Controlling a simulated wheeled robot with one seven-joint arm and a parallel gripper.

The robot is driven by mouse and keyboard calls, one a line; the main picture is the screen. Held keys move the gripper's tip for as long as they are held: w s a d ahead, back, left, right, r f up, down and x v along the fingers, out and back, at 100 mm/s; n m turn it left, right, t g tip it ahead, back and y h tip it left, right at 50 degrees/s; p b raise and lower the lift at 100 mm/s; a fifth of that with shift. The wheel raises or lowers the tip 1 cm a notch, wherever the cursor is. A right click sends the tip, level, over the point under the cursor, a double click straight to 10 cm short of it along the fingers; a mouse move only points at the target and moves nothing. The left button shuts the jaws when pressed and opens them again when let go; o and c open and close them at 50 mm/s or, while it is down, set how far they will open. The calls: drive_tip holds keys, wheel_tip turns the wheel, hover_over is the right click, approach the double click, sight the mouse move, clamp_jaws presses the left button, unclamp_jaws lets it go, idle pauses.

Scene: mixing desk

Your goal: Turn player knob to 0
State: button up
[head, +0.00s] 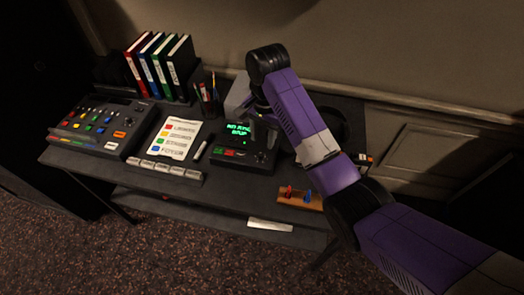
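A dark device with a green-lit screen (239,130) stands on the desk, right of the middle. Its front panel (240,153) has red and green buttons. I take it to be the player, but I cannot pick out its knob or read a knob setting. My purple arm comes in from the right and bends down over the back right of this device. My gripper (262,112) is small and dark there, close to the device's right side. I cannot tell whether its fingers are open or touch anything.
A mixing console (98,125) with coloured buttons is at the left. Binders (160,65), a pen cup (208,98) and a grey box (238,95) stand at the back. A colour-coded sheet (173,138) and a white marker (200,151) lie between console and device. A wooden block (297,199) with pegs is at the front right.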

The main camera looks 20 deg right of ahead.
sight(262, 155)
drive_tip(key=shift+w+a+f, duration=0.1)
drive_tip(key=shift+f, duration=1.85)
drive_tip(key=shift+w+f, duration=0.1)
drive_tip(key=shift+f, duration=1.8)
clamp_jaws()
